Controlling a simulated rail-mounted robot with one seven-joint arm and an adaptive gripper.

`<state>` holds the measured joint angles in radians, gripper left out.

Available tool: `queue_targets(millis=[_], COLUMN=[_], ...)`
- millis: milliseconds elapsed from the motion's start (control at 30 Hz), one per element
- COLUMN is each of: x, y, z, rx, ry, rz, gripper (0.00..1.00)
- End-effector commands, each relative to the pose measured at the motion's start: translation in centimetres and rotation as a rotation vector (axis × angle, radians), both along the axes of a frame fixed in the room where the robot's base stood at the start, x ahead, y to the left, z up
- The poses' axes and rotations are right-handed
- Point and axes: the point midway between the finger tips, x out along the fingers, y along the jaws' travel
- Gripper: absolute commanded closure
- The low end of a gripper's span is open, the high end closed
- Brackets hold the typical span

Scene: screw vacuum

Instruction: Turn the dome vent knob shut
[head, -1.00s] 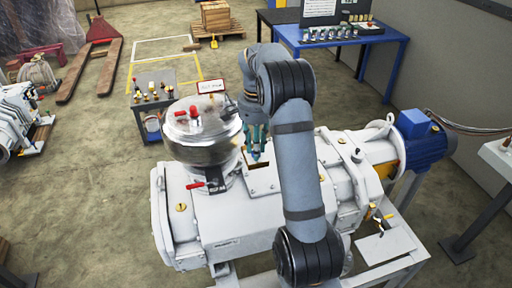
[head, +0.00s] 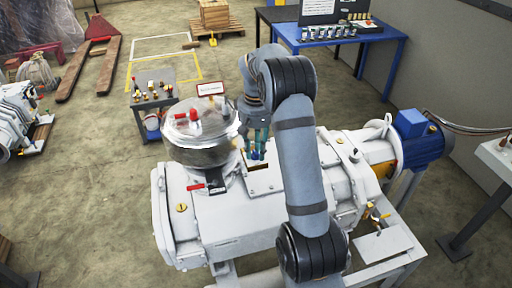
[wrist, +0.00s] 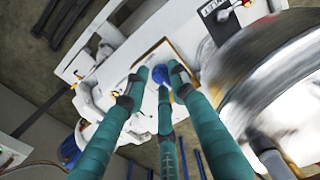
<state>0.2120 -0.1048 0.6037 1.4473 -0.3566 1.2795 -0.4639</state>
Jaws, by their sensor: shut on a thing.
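The silver dome (head: 205,140) sits on the white pump housing; it fills the right side of the wrist view (wrist: 275,75). A red knob (head: 194,114) stands on its top in the head view; I cannot tell whether this is the vent knob. My gripper (head: 256,150) is right of the dome and apart from the red knob, low over a brown-edged plate on the housing. In the wrist view its teal fingers (wrist: 155,82) are closed around a small blue round piece (wrist: 160,74). The fingers hide part of it.
A red lever (head: 195,187) and a small label lie at the dome's base. A red-framed sign (head: 210,88) stands behind the dome. A tool cart (head: 152,105) and a blue table (head: 345,38) stand behind. A blue motor (head: 420,140) is at the right.

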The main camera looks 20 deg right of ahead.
Motion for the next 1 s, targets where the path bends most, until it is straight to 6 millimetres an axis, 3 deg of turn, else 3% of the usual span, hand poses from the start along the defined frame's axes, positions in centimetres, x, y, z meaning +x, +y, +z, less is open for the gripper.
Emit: queue_targets(millis=[500,1000], x=[-0.44,-0.38], y=[0.09,-0.17], z=[-0.16,-0.32], rx=[0.01,0.009], ry=[0.016,0.015], rz=[0.469,0.716], gripper=[1.0,1.0])
